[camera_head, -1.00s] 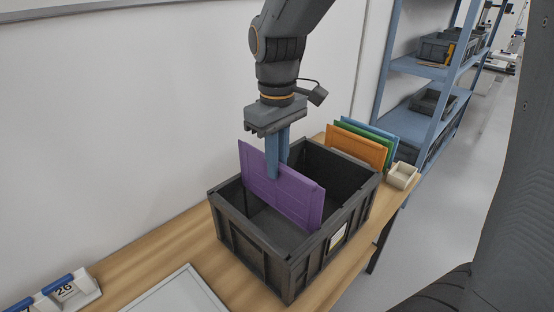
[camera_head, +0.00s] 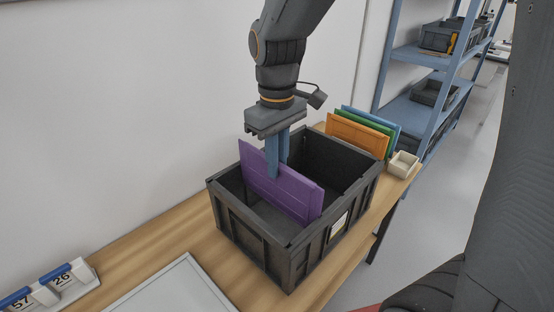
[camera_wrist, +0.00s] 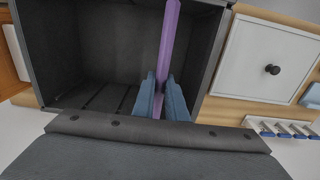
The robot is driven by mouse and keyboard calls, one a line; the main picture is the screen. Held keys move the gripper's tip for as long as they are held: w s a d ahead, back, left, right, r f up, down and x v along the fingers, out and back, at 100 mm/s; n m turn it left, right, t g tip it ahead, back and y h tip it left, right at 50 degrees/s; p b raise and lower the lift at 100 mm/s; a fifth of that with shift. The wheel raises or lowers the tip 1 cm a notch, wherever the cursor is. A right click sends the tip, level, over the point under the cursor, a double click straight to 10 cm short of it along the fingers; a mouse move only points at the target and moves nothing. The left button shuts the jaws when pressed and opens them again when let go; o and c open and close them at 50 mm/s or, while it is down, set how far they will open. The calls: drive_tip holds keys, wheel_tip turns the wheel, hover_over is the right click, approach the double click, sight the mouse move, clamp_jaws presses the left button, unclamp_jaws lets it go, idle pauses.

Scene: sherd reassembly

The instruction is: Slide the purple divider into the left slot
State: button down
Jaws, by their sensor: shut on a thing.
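The purple divider (camera_head: 280,187) stands upright across the black crate (camera_head: 247,236), its lower part inside the crate and its top edge above the rim. My gripper (camera_head: 277,174) is shut on the upper edge of the divider from above. In the wrist view the two blue fingers (camera_wrist: 161,103) pinch the purple divider (camera_wrist: 169,45), which runs edge-on away from the gripper. Slot ridges (camera_wrist: 100,97) show on the crate's inside to the left of it. The divider's lower edge is hidden, so I cannot tell whether it sits in a slot.
Orange (camera_head: 355,134), green (camera_head: 379,135) and blue dividers stand behind the crate. A small cream box (camera_head: 404,164) is at the table's right edge. A white-grey panel (camera_head: 175,291) and a number display (camera_head: 45,287) lie in front. A wall is close on the left.

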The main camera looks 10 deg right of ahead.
sight(277, 197)
drive_tip(key=shift+f+b, duration=0.35)
drive_tip(key=shift+f, duration=0.75)
drive_tip(key=shift+f+b, duration=2.05)
drive_tip(key=shift+f, duration=2.3)
drive_tip(key=c, duration=1.7)
unclamp_jaws()
drive_tip(key=shift+r, duration=3.95)
